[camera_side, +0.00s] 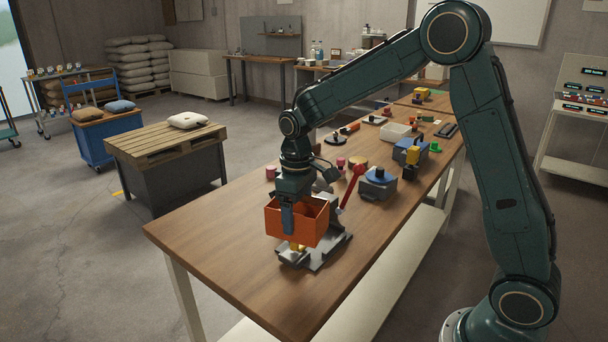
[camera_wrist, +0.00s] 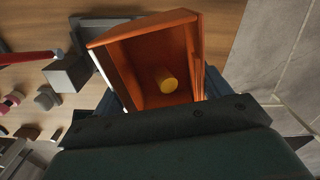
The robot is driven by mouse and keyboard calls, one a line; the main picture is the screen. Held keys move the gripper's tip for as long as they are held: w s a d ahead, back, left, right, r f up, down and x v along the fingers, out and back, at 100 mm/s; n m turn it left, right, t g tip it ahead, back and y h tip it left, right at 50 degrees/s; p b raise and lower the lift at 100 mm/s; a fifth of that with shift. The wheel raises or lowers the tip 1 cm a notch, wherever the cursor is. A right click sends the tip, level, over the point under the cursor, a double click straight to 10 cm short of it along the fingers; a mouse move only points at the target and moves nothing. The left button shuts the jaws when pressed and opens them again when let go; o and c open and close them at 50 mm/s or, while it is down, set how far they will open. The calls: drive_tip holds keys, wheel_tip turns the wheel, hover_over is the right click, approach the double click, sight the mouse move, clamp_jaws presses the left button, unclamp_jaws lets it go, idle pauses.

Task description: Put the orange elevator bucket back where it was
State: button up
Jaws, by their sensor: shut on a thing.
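The orange elevator bucket (camera_side: 290,222) is in my gripper (camera_side: 289,218). One blue-grey finger lies against the bucket's near face. The bucket is roughly upright, over the grey metal fixture (camera_side: 318,258) on the bench. A small yellow part (camera_side: 297,246) shows just below the bucket; I cannot tell whether they touch. In the wrist view, the open orange bucket (camera_wrist: 150,62) fills the middle, and a yellow round piece (camera_wrist: 165,80) shows within its outline. The fingertips are mostly hidden in the wrist view.
A red lever (camera_side: 352,186) rises behind the fixture. A grey-blue box with a dark knob (camera_side: 378,184) stands to its right. Several small parts and a white tray (camera_side: 396,132) are farther along the wooden bench (camera_side: 215,235). The bench's near left part is clear.

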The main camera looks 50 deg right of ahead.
drive_tip(key=shift+a+f+m, duration=0.55)
drive_tip(key=shift+a+m, duration=0.1)
drive_tip(key=shift+m, duration=0.15)
drive_tip(key=w+a+f+n, duration=0.1)
drive_tip(key=w+n, duration=1.5)
drive_tip(key=w, duration=0.5)
drive_tip(key=shift+w+a+f+n, duration=0.2)
drive_tip(key=shift+w+n, duration=0.1)
drive_tip(key=shift+n, duration=0.1)
drive_tip(key=shift+f, duration=4)
drive_tip(key=shift+f, duration=0.15)
drive_tip(key=o, duration=1.2)
